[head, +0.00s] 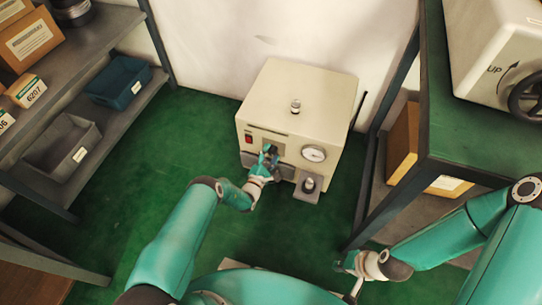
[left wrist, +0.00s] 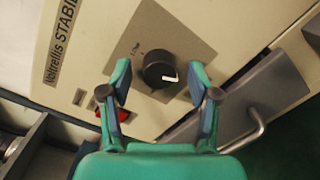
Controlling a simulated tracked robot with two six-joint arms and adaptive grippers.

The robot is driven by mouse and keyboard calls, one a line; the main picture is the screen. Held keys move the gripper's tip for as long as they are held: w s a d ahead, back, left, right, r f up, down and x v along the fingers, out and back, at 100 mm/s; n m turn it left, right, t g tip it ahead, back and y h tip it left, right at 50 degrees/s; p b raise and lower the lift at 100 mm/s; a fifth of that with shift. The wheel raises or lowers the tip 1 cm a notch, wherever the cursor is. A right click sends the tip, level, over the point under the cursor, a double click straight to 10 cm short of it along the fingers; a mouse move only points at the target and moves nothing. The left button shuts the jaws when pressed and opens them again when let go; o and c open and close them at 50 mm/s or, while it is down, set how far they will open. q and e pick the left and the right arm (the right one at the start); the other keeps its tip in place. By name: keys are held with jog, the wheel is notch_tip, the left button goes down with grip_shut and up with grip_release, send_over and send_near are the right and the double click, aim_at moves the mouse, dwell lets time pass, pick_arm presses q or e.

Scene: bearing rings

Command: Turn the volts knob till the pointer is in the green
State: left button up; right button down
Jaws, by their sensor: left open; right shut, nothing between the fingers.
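The black volts knob (left wrist: 159,69) with a white mark sits on a grey plate on the front of a cream cabinet (head: 297,92). My left gripper (head: 268,158) is at the cabinet front and mostly hides the knob in the head view. In the left wrist view, its open fingers (left wrist: 160,82) are either side of the knob with gaps; I see no contact. The round dial (head: 314,153) is right of my left gripper; its pointer and green zone are too small to read. My right gripper (head: 349,270) is shut and empty, low right, away from the cabinet.
A red switch (head: 249,139) is left of the knob; it also shows in the left wrist view (left wrist: 108,114). A grey shelf with bins (head: 117,82) stands left. A green-topped bench (head: 440,120) stands right. Green floor lies clear between.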

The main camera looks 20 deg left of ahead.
pick_arm(q)
jog(key=shift+w, duration=0.15)
jog(key=c, duration=1.2)
jog(key=shift+o, duration=0.2)
